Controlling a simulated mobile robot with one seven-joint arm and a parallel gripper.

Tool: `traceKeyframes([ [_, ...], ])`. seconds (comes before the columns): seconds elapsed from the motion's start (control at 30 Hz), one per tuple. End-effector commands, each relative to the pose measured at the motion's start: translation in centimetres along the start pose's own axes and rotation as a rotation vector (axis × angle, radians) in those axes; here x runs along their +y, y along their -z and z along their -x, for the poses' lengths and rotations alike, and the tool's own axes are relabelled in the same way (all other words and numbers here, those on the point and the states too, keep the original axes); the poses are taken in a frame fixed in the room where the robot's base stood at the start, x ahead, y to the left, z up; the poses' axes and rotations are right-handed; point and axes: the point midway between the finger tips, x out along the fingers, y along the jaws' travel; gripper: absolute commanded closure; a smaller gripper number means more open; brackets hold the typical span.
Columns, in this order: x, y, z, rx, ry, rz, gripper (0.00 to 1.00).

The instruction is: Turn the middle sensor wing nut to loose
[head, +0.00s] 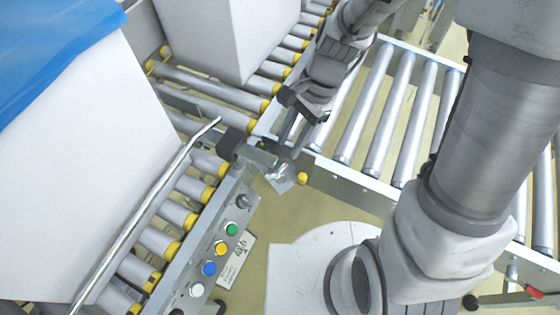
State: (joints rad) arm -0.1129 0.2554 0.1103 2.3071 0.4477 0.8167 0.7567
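My gripper (294,134) points down at the end of my arm, over the gap between the conveyor sections. Its fingers are small and partly shaded, and I cannot tell how far apart they are. Just below and left of it is a shiny metal sensor bracket (281,174) on the conveyor's side rail, beside a dark clamp block (231,145). A small knob-like fitting (243,200) sits on the rail nearer to me. I cannot make out which part is the middle sensor wing nut, or its angle. No contact with the gripper is clear.
A long metal guide bar (150,205) runs along a large white box (85,175) with a blue liner (50,45). Another white box (225,35) stands behind. Coloured buttons (221,248) line the near rail. A roller conveyor (385,120) lies to the right.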

Motion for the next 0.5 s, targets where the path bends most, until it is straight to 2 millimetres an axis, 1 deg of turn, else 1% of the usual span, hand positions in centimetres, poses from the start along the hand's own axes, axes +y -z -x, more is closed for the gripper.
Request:
traceKeyframes([
  [0.03,0.1,0.1,-1.6,-0.003,-0.004,0.0,0.61],
  [0.2,0.1,0.1,-4.9,-0.002,-0.003,0.001,0.61],
  [0.33,0.0,0.1,-6.6,-0.001,-0.002,0.002,0.61],
  [0.5,0.0,0.0,-7.6,0.0,0.0,0.001,0.61],
])
